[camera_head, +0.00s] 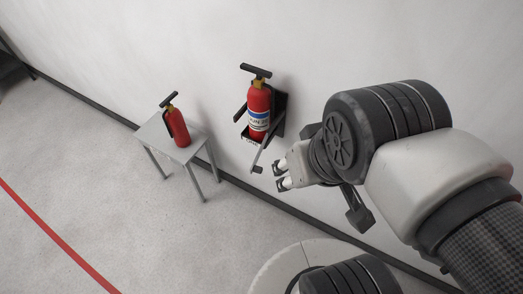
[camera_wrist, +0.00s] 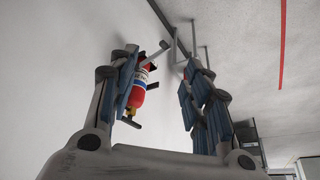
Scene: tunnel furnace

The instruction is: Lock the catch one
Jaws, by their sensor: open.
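A red fire extinguisher (camera_head: 258,108) with a white and blue label stands upright in a black wall bracket (camera_head: 280,112). A grey catch arm with a black end (camera_head: 257,170) sticks out and down from the bracket's front right, swung away from the extinguisher. A second dark arm (camera_head: 240,112) sticks out at the bracket's left. I cannot tell which is catch one. My gripper (camera_head: 279,174) is open and empty, just right of the grey arm's black end, apparently apart from it. In the wrist view the extinguisher (camera_wrist: 139,94) shows inverted, partly behind the left finger of my gripper (camera_wrist: 158,62).
A small grey table (camera_head: 155,135) stands left of the bracket against the white wall, with another red extinguisher (camera_head: 177,124) on it. A dark skirting strip runs along the wall's foot. The floor in front is clear, with a red line (camera_head: 58,238) at the left.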

